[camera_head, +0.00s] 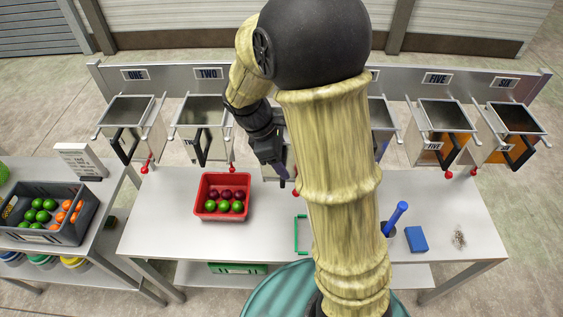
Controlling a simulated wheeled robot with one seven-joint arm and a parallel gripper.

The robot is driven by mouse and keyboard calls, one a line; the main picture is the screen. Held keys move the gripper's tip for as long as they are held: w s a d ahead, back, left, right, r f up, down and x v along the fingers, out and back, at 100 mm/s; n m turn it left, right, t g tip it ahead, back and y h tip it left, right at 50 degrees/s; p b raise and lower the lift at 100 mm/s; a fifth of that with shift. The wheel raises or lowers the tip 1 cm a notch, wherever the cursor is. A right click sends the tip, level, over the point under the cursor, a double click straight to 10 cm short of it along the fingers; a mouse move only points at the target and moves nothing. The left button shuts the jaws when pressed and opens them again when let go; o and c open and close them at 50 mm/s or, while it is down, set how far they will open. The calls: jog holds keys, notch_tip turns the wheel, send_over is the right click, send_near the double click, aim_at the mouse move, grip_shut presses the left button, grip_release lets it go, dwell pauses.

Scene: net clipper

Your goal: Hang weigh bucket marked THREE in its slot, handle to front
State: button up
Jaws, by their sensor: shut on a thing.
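My gripper (277,172) points down in front of the rail, between the TWO position and my arm. It is shut on a grey metal weigh bucket (268,173), of which only small parts show beside the gripper and my arm. Its marking and most of its handle are hidden. A red ball (297,193) shows at its lower right. The slot for THREE is hidden behind my arm, so I cannot tell whether the bucket touches it.
Buckets hang at ONE (130,112), TWO (204,112), FIVE (446,117) and SIX (514,118); another (379,115) is partly hidden. On the table (170,225) are a red fruit tray (222,213), blue cup-like tool (396,218), blue block (416,239) and green frame (301,235).

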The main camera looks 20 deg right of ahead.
jog(key=w+d+p, duration=0.2)
jog(key=w+p, duration=0.1)
jog(key=w, duration=0.4)
jog(key=shift+w+d+p, duration=0.25)
jog(key=shift+w+p, duration=0.05)
jog(key=shift+w, duration=0.05)
dwell(0.6)
jog(key=shift+r, duration=0.1)
dwell(0.5)
jog(key=shift+f, duration=0.8)
dwell(0.5)
jog(key=shift+s+d+f+b, duration=0.1)
jog(key=shift+s+b, duration=0.05)
jog(key=shift+b, duration=0.2)
jog(key=shift+f, duration=0.15)
jog(key=o, duration=1.5)
jog(key=shift+c, duration=0.2)
